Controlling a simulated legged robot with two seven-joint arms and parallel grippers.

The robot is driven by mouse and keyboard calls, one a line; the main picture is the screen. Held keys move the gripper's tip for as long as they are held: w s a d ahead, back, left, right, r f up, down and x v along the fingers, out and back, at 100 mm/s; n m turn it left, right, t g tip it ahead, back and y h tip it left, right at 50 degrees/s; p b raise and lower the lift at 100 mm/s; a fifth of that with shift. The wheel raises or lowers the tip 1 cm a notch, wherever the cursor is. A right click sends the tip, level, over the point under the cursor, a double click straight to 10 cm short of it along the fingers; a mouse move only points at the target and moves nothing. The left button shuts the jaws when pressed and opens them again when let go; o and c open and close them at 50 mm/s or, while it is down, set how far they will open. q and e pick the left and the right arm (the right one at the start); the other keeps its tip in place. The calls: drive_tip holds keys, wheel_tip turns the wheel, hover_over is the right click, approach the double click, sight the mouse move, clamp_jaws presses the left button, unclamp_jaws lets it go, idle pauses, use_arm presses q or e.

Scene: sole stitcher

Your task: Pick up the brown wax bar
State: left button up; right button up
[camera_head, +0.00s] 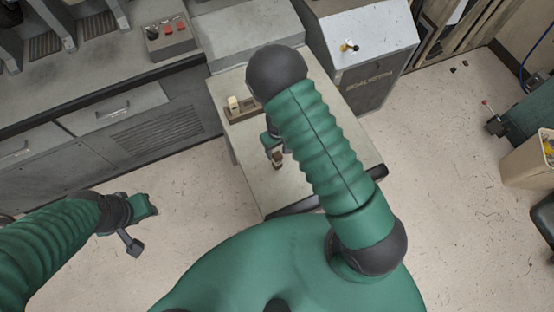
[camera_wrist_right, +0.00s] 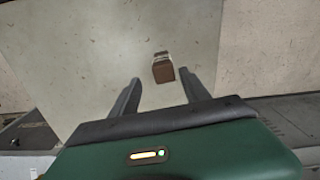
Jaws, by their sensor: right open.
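The brown wax bar (camera_wrist_right: 163,71) lies on the pale table top (camera_wrist_right: 90,60), with a lighter band at its far end. In the right wrist view it sits ahead of my right gripper (camera_wrist_right: 160,92), roughly between the lines of its two spread fingers and nearer the right one. The head view shows the bar (camera_head: 278,160) beside my right gripper (camera_head: 270,150), partly under my arm. The right gripper is open and empty. My left gripper (camera_head: 140,225) hangs over the floor at the left, away from the table; its jaw state is unclear.
A small wooden tray (camera_head: 240,112) with a cream block (camera_head: 233,104) stands at the table's far left. A grey machine bench (camera_head: 110,110) with red buttons stands at the left. A grey cabinet (camera_head: 360,50) stands behind the table.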

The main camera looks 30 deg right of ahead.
sight(277, 156)
drive_tip(key=shift+w+d+f, duration=0.1)
drive_tip(key=shift+d+f, duration=0.2)
drive_tip(key=shift+f, duration=0.8)
drive_tip(key=shift+s+a+f, duration=0.3)
drive_tip(key=shift+a+f, duration=0.05)
drive_tip(key=shift+f, duration=0.15)
drive_tip(key=shift+s+a+f, duration=0.3)
drive_tip(key=shift+a+f, duration=0.05)
drive_tip(key=shift+f, duration=0.1)
drive_tip(key=shift+w+a+f, duration=0.1)
drive_tip(key=shift+a+f, duration=0.1)
drive_tip(key=shift+f, duration=0.4)
drive_tip(key=shift+w+a+f, duration=0.1)
drive_tip(key=shift+a+f, duration=0.05)
drive_tip(key=shift+f, duration=0.45)
drive_tip(key=shift+w+f, duration=0.1)
drive_tip(key=shift+f, duration=0.05)
drive_tip(key=shift+d, duration=0.55)
drive_tip(key=shift+c, duration=0.6)
drive_tip(key=shift+d, duration=0.25)
drive_tip(key=c, duration=0.5)
drive_tip(key=shift+a, duration=0.35)
drive_tip(key=c, duration=0.4)
drive_tip(key=shift+a, duration=0.25)
clamp_jaws()
use_arm(q)
drive_tip(key=shift+s+a, duration=0.4)
drive_tip(key=shift+a, duration=0.05)
use_arm(e)
drive_tip(key=shift+d, duration=0.1)
